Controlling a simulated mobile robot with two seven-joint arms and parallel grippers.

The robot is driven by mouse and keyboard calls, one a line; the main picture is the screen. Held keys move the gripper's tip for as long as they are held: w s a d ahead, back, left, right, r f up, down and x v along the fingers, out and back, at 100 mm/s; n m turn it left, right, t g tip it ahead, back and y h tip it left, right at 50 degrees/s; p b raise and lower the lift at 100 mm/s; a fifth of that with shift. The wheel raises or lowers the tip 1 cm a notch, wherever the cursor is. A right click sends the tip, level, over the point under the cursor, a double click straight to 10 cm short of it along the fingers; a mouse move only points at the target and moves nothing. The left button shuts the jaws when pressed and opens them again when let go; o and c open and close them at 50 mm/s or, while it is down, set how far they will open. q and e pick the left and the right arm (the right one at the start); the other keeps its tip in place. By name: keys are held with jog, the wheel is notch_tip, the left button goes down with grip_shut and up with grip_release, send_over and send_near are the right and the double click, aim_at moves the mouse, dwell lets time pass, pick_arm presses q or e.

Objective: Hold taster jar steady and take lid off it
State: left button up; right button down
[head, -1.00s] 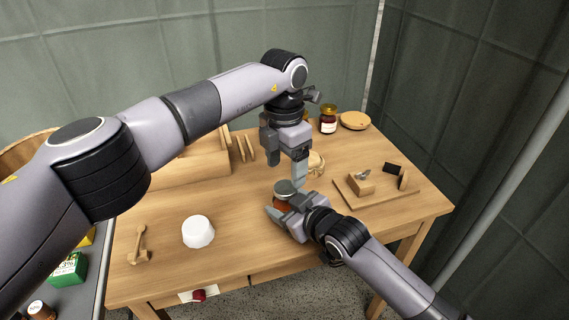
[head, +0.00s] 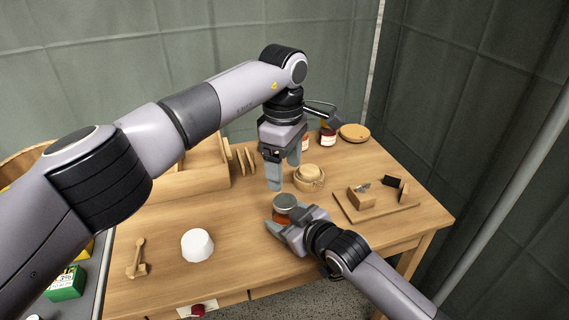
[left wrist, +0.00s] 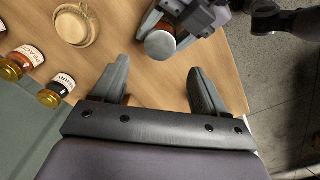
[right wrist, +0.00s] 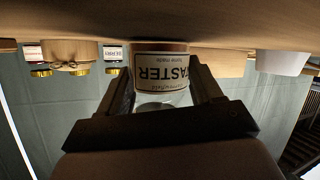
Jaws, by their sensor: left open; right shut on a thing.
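The taster jar (head: 282,217) stands on the table with its grey lid (head: 285,201) on. It holds something orange-brown, and its label reads TASTER, upside down, in the right wrist view (right wrist: 160,73). My right gripper (head: 281,228) is shut on the jar low on its sides, one finger on each side. My left gripper (head: 284,175) is open and empty, pointing down above and behind the jar. In the left wrist view the lid (left wrist: 160,45) lies beyond the open fingers (left wrist: 160,88), apart from them.
A wooden board with small blocks (head: 376,211) is at right. A white tub (head: 197,245) and a wooden dipper (head: 138,260) are at left. Jam jars (head: 327,137) stand at the back.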

aim_at(285, 201)
pick_arm(q)
notch_tip(285, 201, down, 8)
pick_arm(e)
jog(key=shift+s+f, duration=0.15)
jog(key=shift+f, duration=0.2)
